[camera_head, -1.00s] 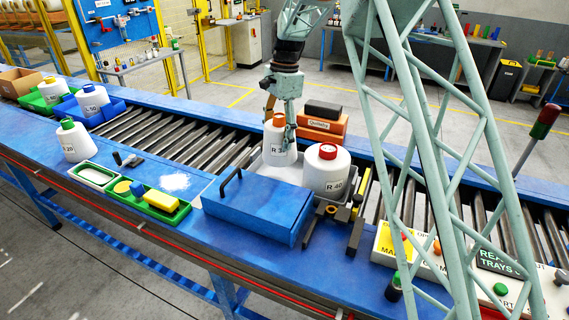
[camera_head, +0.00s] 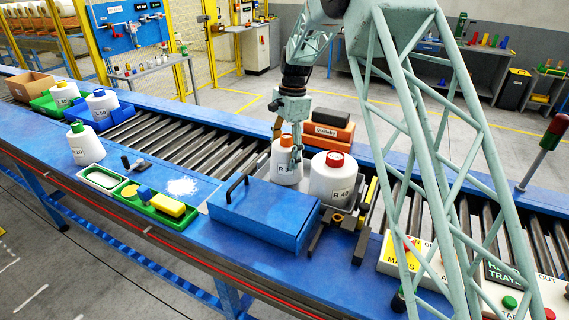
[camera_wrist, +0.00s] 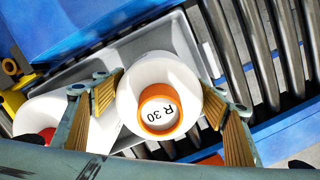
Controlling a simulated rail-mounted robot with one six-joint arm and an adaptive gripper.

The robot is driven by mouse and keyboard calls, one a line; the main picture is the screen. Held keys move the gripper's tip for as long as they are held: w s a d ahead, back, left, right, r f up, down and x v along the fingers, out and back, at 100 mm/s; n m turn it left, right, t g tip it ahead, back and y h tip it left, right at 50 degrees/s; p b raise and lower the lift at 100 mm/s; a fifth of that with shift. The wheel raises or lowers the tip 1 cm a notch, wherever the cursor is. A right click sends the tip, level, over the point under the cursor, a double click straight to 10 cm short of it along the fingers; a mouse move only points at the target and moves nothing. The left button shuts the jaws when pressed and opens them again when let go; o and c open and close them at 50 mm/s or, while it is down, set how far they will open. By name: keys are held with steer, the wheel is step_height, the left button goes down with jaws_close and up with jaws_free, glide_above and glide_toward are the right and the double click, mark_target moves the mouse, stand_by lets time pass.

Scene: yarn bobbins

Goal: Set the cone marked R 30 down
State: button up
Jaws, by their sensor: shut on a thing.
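The cone marked R 30 (camera_head: 286,172) is white with an orange top. My gripper (camera_head: 290,148) is shut on it from above and holds it upright, left of the larger R 40 cone (camera_head: 331,184) with a red top. In the wrist view the R 30 cone (camera_wrist: 178,66) sits between the fingers of my gripper (camera_wrist: 163,103), over the grey tray (camera_wrist: 118,52). The tray (camera_head: 258,165) shows only in part in the head view; the blue box hides its front. I cannot tell whether the cone's base touches the tray floor.
A blue lidded box (camera_head: 262,212) with a black handle stands in front of the cones. Orange boxes (camera_head: 326,133) lie behind. A green-topped R 20 cone (camera_head: 85,146) and a green tray (camera_head: 160,205) with a yellow block are at left. Rollers (camera_head: 195,130) run behind.

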mark_target(288, 135)
steer(key=shift+f, duration=1.65)
steer(key=shift+f, duration=0.1)
steer(key=o, duration=1.2)
steer(key=r, duration=0.7)
steer(key=d+r, duration=0.1)
steer(key=r, duration=0.3)
steer(key=shift+w+r, duration=0.1)
steer(key=shift+w, duration=0.25)
steer(key=shift+d+r, duration=0.1)
steer(key=shift+r, duration=0.35)
